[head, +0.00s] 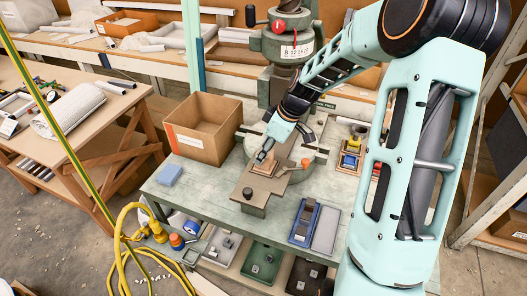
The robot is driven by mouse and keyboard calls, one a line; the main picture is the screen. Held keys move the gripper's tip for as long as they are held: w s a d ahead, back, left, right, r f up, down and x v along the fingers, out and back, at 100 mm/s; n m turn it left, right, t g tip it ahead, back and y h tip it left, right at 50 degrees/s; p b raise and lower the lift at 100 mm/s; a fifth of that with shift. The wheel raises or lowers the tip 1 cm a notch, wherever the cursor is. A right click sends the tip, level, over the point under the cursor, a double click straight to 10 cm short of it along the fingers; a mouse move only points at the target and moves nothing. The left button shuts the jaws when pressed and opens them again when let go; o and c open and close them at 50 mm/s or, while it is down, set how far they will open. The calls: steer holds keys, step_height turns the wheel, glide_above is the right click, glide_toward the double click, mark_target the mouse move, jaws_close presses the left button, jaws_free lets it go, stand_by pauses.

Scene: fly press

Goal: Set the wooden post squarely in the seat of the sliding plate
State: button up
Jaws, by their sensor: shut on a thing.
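My gripper (262,155) points down over the sliding plate (263,187) of the press. It is shut on what appears to be the wooden post, which is mostly hidden between the fingers and very small here. The brown plate lies on the press bed, running toward the front of the green bench. A light wooden seat (270,167) shows on the plate right under and beside the fingertips. I cannot tell whether the post touches the seat or stands square in it. A dark round knob (247,193) stands on the plate's front part.
The fly press (287,45) rises behind my gripper. A blue tray (304,221) lies at the front right. The bench front left (200,200) is clear.

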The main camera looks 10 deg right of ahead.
steer(key=o, duration=1.2)
steer(key=shift+f, duration=0.1)
steer(key=shift+r, duration=0.25)
steer(key=shift+d+r, duration=0.2)
steer(key=shift+r, duration=0.1)
steer(key=v, duration=1.1)
steer(key=shift+s+b, duration=0.2)
steer(key=shift+b, duration=0.25)
